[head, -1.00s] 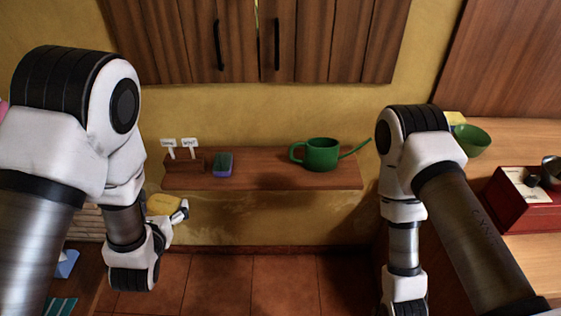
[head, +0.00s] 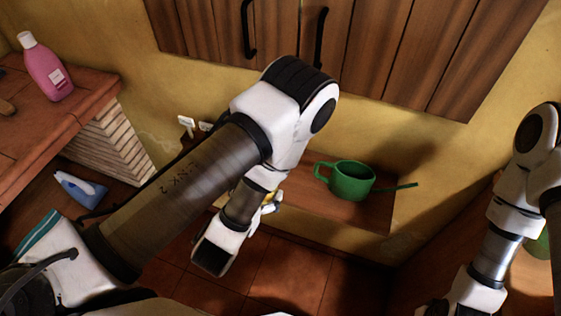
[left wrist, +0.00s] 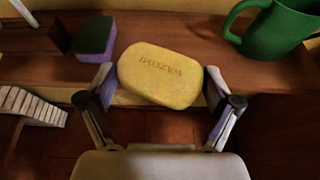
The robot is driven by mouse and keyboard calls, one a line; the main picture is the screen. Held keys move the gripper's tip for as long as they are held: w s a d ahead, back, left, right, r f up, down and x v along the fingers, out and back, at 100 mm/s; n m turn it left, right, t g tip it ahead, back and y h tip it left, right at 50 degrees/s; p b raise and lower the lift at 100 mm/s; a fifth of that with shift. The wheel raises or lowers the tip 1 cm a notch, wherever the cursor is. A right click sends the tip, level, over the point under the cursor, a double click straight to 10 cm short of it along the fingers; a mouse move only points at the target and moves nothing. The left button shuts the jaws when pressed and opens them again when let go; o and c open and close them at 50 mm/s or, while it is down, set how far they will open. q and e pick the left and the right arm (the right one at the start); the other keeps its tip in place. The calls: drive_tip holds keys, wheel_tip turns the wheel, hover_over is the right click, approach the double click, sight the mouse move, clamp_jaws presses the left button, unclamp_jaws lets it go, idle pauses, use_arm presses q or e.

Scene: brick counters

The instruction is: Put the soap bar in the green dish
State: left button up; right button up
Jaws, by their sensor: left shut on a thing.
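The soap bar (left wrist: 160,75) is a yellow rounded block with stamped letters. My left gripper (left wrist: 163,92) is shut on it, one finger at each end, at the front edge of the wooden shelf in the left wrist view. In the head view the left gripper (head: 269,203) is mostly hidden behind its own arm, with a bit of yellow showing beside it. A green piece (head: 541,246), perhaps the dish, shows at the right edge of the head view, largely hidden by my right arm.
A green watering can (head: 351,181) stands on the shelf (head: 375,210). A purple and green sponge (left wrist: 95,37) lies left of the soap. Cabinet doors (head: 390,50) hang above. A pink bottle (head: 44,66) stands on the left brick counter, with a blue-and-white item (head: 80,188) below.

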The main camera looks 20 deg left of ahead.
use_arm(q)
drive_tip(key=b+x, duration=0.4)
drive_tip(key=x, duration=0.1)
drive_tip(key=b+x, duration=0.2)
drive_tip(key=shift+w+a+r, duration=0.2)
drive_tip(key=shift+w+a, duration=0.1)
drive_tip(key=shift+w, duration=0.05)
drive_tip(key=shift+w+a+r+p, duration=0.1)
drive_tip(key=shift+w+r+p, duration=0.2)
drive_tip(key=shift+w, duration=0.2)
drive_tip(key=shift+w+r+p, duration=0.3)
drive_tip(key=shift+w, duration=0.2)
drive_tip(key=w, duration=0.6)
drive_tip(key=shift+a+f, duration=0.25)
drive_tip(key=shift+f, duration=0.15)
wheel_tip(320, 180, down, 4)
drive_tip(key=shift+r+b, duration=0.2)
drive_tip(key=shift+b, duration=0.7)
drive_tip(key=shift+f, duration=0.1)
drive_tip(key=o, duration=1.3)
drive_tip(key=shift+c, duration=0.2)
use_arm(e)
wheel_tip(320, 180, down, 9)
drive_tip(key=shift+w, duration=0.3)
drive_tip(key=shift+r, duration=0.1)
